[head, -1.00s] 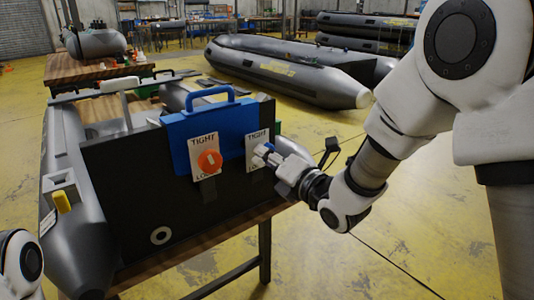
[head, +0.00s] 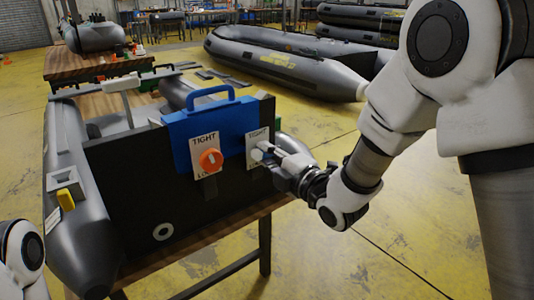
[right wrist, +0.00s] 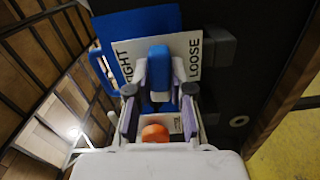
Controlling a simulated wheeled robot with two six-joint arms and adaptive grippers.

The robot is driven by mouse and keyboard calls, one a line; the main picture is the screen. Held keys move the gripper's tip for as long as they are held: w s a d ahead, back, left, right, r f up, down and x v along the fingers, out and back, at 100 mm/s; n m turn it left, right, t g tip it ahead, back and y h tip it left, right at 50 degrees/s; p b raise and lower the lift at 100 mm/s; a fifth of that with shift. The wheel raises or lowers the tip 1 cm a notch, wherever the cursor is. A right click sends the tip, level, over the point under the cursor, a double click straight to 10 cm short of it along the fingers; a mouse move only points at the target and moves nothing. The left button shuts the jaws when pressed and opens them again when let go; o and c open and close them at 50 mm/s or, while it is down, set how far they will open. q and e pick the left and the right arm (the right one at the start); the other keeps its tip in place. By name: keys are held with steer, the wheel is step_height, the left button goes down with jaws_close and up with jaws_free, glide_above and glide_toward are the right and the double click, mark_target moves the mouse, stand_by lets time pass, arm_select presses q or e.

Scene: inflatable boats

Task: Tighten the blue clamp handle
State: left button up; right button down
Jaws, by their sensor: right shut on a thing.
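The blue clamp handle (right wrist: 159,68) sits on a white plate (right wrist: 125,48) lettered TIGHT and LOOSE in the right wrist view. It points along the picture's height, between the two words. My right gripper (right wrist: 159,104) has one finger on each side of the handle and is shut on it. In the head view my right gripper (head: 262,153) is at the right-hand plate (head: 257,139) and hides most of the handle. An orange clamp knob (head: 210,160) is on the left-hand plate (head: 203,143); it also shows in the right wrist view (right wrist: 155,133). My left gripper is out of view.
A blue bracket with a carrying handle (head: 180,127) hangs over the black transom board (head: 120,180) of a grey inflatable boat (head: 75,235) on a wooden table. A yellow valve handle (head: 66,200) is at left. The yellow floor (head: 410,260) at right is open.

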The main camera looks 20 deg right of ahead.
steer(key=m+p, duration=0.2)
steer(key=m, duration=0.5)
steer(key=shift+m, duration=0.3)
steer(key=m+p, duration=0.2)
steer(key=m, duration=0.4)
steer(key=shift+p, duration=0.35)
steer(key=c, duration=0.6)
jaws_free()
steer(key=shift+c, duration=0.2)
